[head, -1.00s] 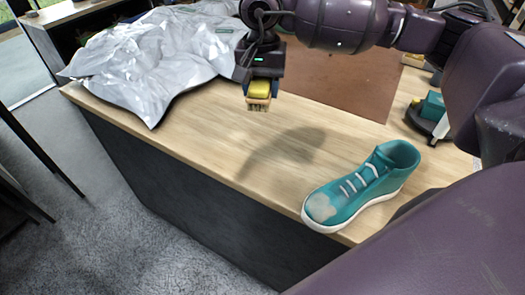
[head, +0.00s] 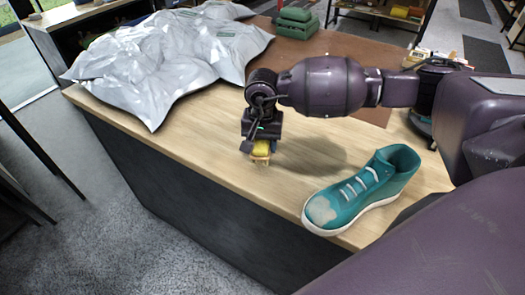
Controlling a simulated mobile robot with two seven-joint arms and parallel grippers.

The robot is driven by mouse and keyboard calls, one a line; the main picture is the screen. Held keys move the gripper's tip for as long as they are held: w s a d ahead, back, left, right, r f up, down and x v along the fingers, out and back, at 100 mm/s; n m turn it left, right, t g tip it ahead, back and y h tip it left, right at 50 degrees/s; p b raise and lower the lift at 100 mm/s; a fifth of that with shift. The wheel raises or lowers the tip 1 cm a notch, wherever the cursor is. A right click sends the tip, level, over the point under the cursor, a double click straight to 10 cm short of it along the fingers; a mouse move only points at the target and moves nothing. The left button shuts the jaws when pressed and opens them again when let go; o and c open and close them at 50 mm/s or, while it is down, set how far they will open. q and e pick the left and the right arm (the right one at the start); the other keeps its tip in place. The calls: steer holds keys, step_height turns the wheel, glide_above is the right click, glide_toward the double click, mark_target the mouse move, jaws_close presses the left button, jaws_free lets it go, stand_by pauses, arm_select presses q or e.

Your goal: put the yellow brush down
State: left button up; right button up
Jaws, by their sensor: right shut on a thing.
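The yellow brush (head: 261,147) is between the fingers of my right gripper (head: 260,148). The gripper points down and is shut on the brush, with the bristles facing the wooden tabletop (head: 200,122). The brush is low, at or just above the table near its front edge; I cannot tell whether it touches. The fingers hide part of the brush. A teal sneaker (head: 358,192) with white laces and a pale patch on its toe stands on the table to the right of the gripper. My left gripper is not in view.
A crumpled silver-grey sheet (head: 165,52) covers the table's left part. A brown mat (head: 345,58) lies behind my right arm, with a green box (head: 296,22) at the back. Bare wood lies between the sheet and the sneaker.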

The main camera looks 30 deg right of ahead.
steer(key=shift+f, duration=1.75)
steer(key=shift+f, duration=0.2)
steer(key=o, duration=0.8)
steer(key=shift+r, duration=0.1)
step_height(320, 180, up, 12)
steer(key=shift+r, duration=0.15)
